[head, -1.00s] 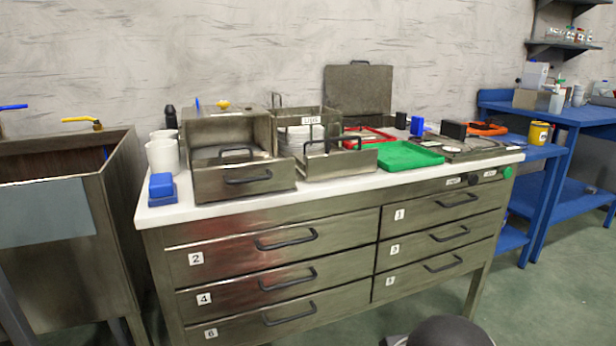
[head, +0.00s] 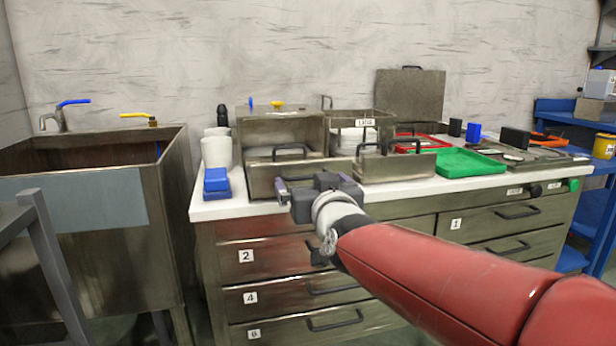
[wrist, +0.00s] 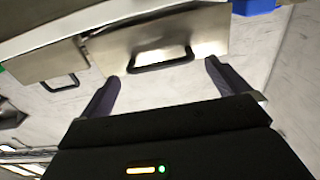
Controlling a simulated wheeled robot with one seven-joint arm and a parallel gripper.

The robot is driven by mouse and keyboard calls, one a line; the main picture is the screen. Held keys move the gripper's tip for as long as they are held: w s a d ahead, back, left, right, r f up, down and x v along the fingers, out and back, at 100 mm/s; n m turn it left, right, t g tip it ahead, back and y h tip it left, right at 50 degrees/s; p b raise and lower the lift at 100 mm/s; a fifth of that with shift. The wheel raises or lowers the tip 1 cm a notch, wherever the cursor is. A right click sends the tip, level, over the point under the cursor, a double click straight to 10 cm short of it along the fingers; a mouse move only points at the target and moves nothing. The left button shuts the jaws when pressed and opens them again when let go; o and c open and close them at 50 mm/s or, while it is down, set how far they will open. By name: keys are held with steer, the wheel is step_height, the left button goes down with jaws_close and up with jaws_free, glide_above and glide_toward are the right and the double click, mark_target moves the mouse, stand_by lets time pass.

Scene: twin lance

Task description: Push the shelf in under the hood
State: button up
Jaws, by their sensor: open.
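A metal hood (head: 283,130) stands at the left of the white counter, its front open. The metal shelf (head: 264,176) sticks out toward me from under it, with an upright front panel. My gripper (head: 310,188) is open and empty in front of this panel, covering its lower right part and front handle in the head view. In the wrist view the panel (wrist: 205,30) and its dark handle (wrist: 160,60) appear beyond my spread fingers (wrist: 160,74), handle between them in the picture. I cannot tell whether I touch it.
A second metal box with a handled front (head: 398,165) stands close on the right. A blue block (head: 216,181) and white cups (head: 217,150) are at the left. A green tray (head: 468,163) lies farther right. The counter's drawers are below my arm.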

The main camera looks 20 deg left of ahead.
mark_target(308, 178)
steer(key=x, duration=0.4)
steer(key=shift+w, duration=0.1)
steer(key=c, duration=1.1)
steer(key=p+x, duration=0.3)
steer(key=x, duration=0.6)
steer(key=shift+w+a+p, duration=0.15)
steer(key=shift+w+p, duration=0.15)
